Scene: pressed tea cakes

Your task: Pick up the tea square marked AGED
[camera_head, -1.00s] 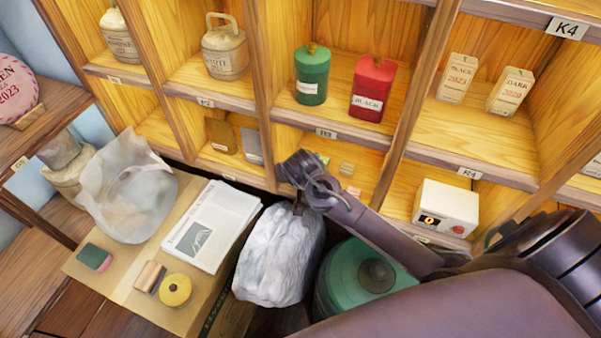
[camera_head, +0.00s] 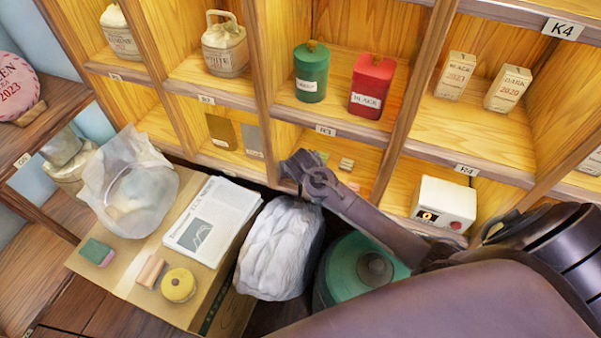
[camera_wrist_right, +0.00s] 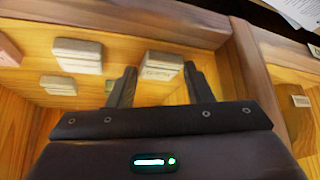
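Several small pale tea squares lie in the low compartment under the K3-like label. In the right wrist view, one tea square (camera_wrist_right: 163,66) with dark lettering lies just ahead of the fingertips, roughly between them; its word is too small to read surely. Other squares lie to its left, including one stack-like pale square (camera_wrist_right: 78,55) and one lower square (camera_wrist_right: 58,85). In the head view, small squares (camera_head: 346,164) show beside my right wrist. My left gripper is not in view.
Wooden shelf edges and dividers (camera_head: 398,120) surround the compartment. A white box with a display (camera_head: 444,204) stands to the right. A cardboard box (camera_head: 130,270) holds loose items.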

